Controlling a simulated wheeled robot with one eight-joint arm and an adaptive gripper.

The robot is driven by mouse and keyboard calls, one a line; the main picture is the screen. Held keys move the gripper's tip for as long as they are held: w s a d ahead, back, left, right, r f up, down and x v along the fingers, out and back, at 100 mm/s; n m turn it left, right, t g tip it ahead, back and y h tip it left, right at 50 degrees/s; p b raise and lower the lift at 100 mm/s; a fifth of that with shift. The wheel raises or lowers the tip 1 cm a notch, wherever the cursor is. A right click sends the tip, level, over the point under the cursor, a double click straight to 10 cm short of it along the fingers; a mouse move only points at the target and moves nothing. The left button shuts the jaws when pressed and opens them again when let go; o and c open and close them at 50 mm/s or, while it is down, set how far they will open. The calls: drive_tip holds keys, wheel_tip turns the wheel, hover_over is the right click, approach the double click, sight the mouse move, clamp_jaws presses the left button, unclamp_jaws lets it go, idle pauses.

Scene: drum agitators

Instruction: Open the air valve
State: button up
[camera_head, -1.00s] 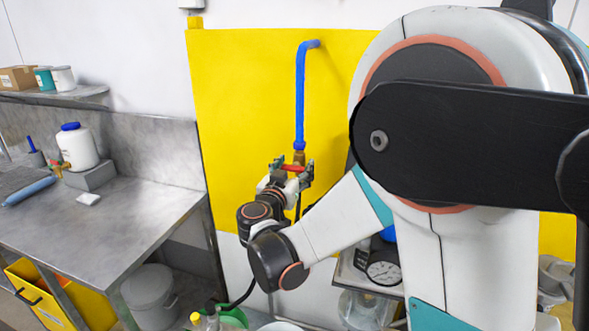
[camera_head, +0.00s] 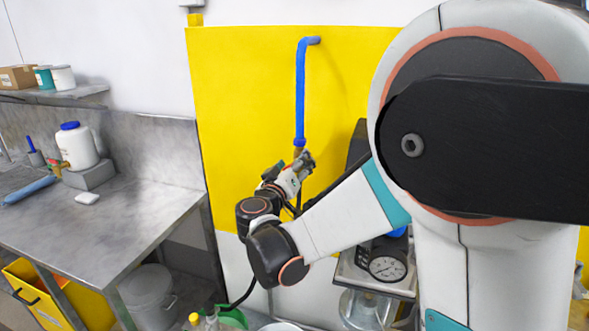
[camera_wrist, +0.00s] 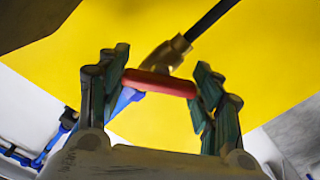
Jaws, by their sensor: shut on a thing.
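The air valve has a brass body (camera_wrist: 166,56) and a red bar handle (camera_wrist: 160,83), clear in the wrist view. My gripper (camera_wrist: 162,64) is shut on the handle, with its green-grey fingers at the two ends. The handle lies at an angle to the line of the pipe behind it. In the head view, my gripper (camera_head: 302,164) is at the lower end of the blue pipe (camera_head: 300,95), tilted up to the right. A bit of brass (camera_head: 298,151) shows above it; the red handle is hidden there.
A yellow panel (camera_head: 235,110) stands behind the valve. A black hose (camera_wrist: 213,18) leaves the brass body. A pressure gauge (camera_head: 387,268) sits on a shelf to the lower right. A steel bench (camera_head: 130,205) with a white jug (camera_head: 77,148) is at the left.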

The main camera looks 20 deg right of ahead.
drive_tip(key=n+b, duration=0.1)
drive_tip(key=n, duration=0.4)
drive_tip(key=shift+n, duration=0.3)
drive_tip(key=n+b, duration=0.1)
drive_tip(key=n, duration=0.4)
drive_tip(key=shift+n, duration=0.4)
drive_tip(key=o, duration=1.1)
drive_tip(key=shift+f, duration=0.1)
